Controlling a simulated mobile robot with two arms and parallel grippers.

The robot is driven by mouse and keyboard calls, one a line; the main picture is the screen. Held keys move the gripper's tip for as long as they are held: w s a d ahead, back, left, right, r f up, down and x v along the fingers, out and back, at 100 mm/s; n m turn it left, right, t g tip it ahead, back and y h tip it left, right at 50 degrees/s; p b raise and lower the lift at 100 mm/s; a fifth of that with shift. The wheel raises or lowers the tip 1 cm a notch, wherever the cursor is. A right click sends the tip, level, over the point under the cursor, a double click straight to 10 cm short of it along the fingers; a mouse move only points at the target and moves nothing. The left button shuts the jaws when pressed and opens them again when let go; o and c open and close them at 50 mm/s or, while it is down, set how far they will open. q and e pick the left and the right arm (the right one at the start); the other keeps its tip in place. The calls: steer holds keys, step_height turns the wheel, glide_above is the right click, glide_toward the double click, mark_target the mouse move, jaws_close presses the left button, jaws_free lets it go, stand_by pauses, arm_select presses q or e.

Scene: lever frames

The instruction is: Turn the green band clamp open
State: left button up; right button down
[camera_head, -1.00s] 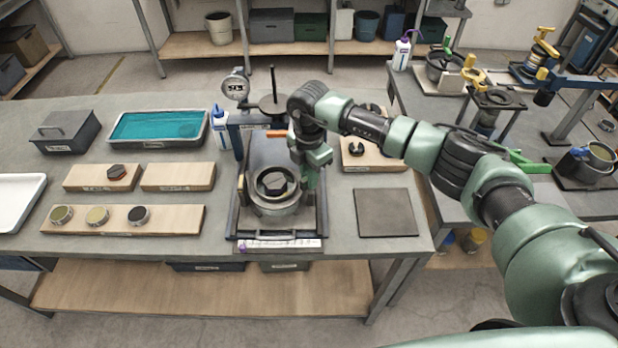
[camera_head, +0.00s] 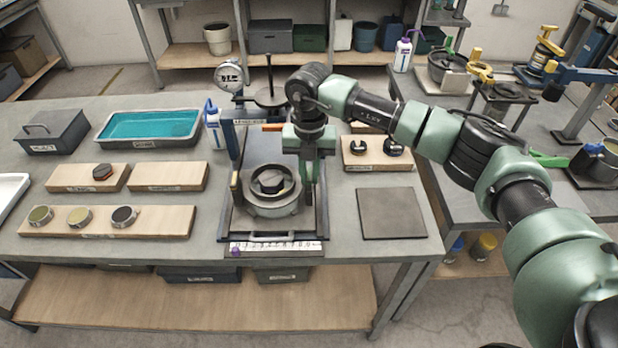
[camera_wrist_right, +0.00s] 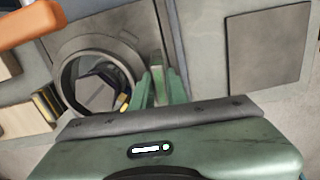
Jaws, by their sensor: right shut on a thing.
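A grey metal ring (camera_head: 272,197) with a dark hexagonal piece inside sits on the dark fixture plate in the middle of the bench. It also shows in the wrist view (camera_wrist_right: 68,88). My right gripper (camera_head: 311,182) points down just to the right of this ring. In the wrist view my right gripper (camera_wrist_right: 158,82) has its green fingers close together beside the ring's rim. A narrow green piece (camera_wrist_right: 157,66) shows between them, seemingly the band clamp's handle; the fingers hide most of it. My left gripper is in no view.
A dial gauge (camera_head: 229,76) on a blue post stands behind the ring. A flat grey plate (camera_head: 391,213) lies to the right. Wooden boards (camera_head: 105,222) and a teal-filled tray (camera_head: 150,126) are at left. Another green handle (camera_head: 549,159) is on the right bench.

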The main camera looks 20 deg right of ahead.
mark_target(310, 173)
steer(key=shift+r+n+b, duration=0.1)
steer(key=shift+n+b, duration=0.2)
steer(key=shift+n, duration=0.2)
steer(key=c, duration=1.4)
jaws_free()
steer(key=shift+r, duration=0.35)
step_height(310, 173, up, 7)
steer(key=shift+r+b, duration=0.1)
steer(key=shift+b, duration=0.95)
steer(key=shift+f, duration=0.2)
